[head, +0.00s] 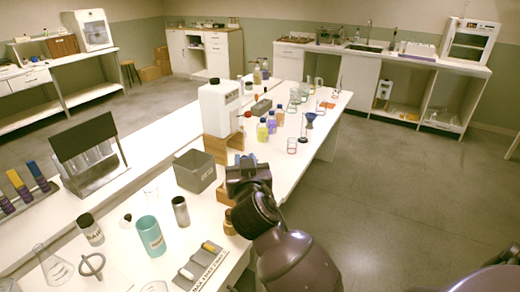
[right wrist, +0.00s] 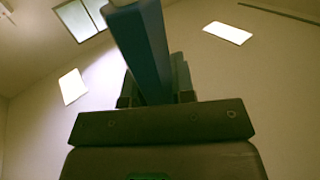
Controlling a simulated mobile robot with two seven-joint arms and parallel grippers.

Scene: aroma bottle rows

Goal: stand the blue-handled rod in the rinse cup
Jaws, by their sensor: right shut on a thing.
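My right gripper (head: 243,172) is in the middle of the head view, above the table's near right edge and to the right of the grey bin. In the right wrist view its jaws (right wrist: 156,97) are shut on the blue-handled rod (right wrist: 145,50), whose thick blue handle runs up past the fingers. In the head view only a bit of blue shows at the jaws; the rest of the rod is hidden. A teal cup (head: 150,237) with a label, which looks like the rinse cup, stands upright at the near left, apart from the gripper. My left gripper is not in view.
A grey bin (head: 195,172), a metal cylinder (head: 181,212) and a lidded jar (head: 90,230) stand around the cup. A holder strip (head: 201,268) with other rods lies in front. A flask (head: 52,265) stands at left. Bottles and glassware (head: 290,110) fill the far table.

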